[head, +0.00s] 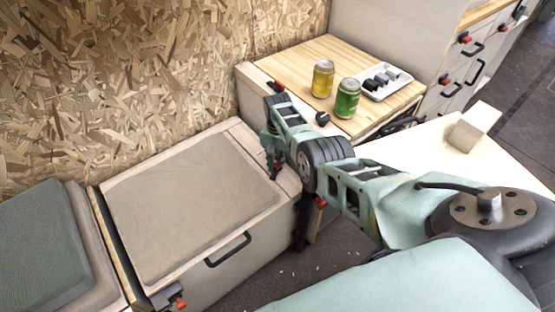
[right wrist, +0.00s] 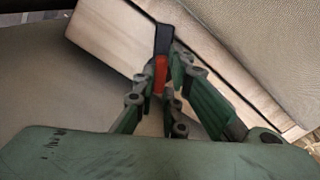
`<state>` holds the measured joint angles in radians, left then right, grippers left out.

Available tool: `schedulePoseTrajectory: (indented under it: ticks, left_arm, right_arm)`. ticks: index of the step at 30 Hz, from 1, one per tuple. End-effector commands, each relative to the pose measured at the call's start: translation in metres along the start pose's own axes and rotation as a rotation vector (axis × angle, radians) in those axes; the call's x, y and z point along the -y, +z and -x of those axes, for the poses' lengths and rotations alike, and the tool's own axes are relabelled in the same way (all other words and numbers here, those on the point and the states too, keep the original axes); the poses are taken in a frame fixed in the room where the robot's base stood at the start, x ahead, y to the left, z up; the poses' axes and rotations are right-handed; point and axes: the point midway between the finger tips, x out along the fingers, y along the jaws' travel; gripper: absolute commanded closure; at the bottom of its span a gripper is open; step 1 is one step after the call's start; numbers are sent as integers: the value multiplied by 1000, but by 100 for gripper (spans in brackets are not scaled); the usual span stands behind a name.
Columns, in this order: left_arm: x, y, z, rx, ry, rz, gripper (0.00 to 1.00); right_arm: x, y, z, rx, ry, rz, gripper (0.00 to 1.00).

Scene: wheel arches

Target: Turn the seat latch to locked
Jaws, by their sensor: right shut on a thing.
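My right gripper (head: 274,168) reaches down at the right end of the beige-cushioned seat box (head: 190,205). In the right wrist view, the fingers of my right gripper (right wrist: 163,72) are shut on the seat latch (right wrist: 162,42), a small black lever with a red end. The latch sits against the pale wood edge of the box. In the head view the gripper hides this latch. My left gripper is not in view.
Another black and red latch (head: 168,297) sits at the box's front left corner. A black handle (head: 228,249) is on its front. A wooden counter (head: 290,62) behind holds a yellow can (head: 323,79), a green can (head: 346,98) and a white tray (head: 397,88). A block (head: 474,127) stands on a pale table.

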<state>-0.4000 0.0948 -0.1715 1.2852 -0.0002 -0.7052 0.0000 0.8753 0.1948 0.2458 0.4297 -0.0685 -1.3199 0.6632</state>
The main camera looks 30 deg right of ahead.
Motion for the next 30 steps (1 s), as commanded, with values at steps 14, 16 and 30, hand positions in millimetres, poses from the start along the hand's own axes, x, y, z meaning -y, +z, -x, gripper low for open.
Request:
schedulePoseTrajectory:
  ticks: [14, 16, 30]
  left_arm:
    - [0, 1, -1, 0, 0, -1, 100]
    - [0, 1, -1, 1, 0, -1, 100]
    - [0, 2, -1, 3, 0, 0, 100]
  right_arm:
    - [0, -1, 1, -3, -2, -29, 100]
    - [0, -1, 1, -3, -2, -29, 100]
    - [0, 0, 0, -1, 0, -27, 70]
